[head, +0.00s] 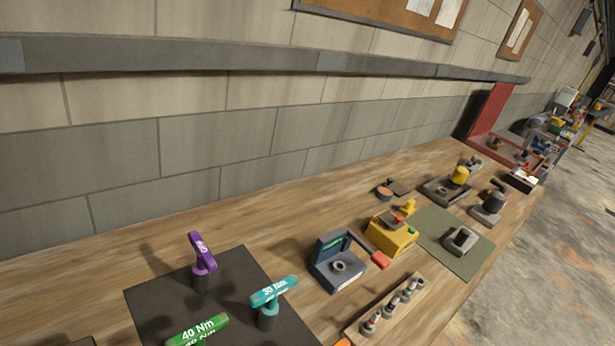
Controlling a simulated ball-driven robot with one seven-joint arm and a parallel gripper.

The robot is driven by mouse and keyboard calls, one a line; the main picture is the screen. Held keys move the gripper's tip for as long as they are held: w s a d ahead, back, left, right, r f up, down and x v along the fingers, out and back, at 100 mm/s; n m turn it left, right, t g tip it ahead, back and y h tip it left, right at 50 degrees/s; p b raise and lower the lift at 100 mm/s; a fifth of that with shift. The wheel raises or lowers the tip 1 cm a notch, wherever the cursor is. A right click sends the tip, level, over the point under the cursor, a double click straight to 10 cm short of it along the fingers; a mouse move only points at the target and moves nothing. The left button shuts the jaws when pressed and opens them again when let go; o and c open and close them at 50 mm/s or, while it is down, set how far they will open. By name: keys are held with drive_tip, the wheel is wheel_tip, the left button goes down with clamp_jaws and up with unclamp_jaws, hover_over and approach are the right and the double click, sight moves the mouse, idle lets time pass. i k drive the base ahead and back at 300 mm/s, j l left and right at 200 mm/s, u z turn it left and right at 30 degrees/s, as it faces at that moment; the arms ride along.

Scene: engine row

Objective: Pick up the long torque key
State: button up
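Three T-handled torque keys stand on a dark mat (148,302) at the bottom left. The purple key (202,262) stands at the back and its handle is turned nearly end-on. The teal key (269,305), marked 30 Nm, stands to its right and nearer. The green key (198,330), marked 40 Nm, is nearest and its lower part is cut off by the frame edge. I cannot tell from this view which key is the long one. My gripper is not in view.
Right of the mat are a blue-grey fixture (335,271) with a red-ended lever, a wooden rack (358,328) of small parts and a yellow box (390,237). A green mat (474,254) and more fixtures lie beyond. The block wall borders the bench; bare wood lies left of the dark mat.

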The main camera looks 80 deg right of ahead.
sight(267, 297)
drive_tip(key=z, duration=1.65)
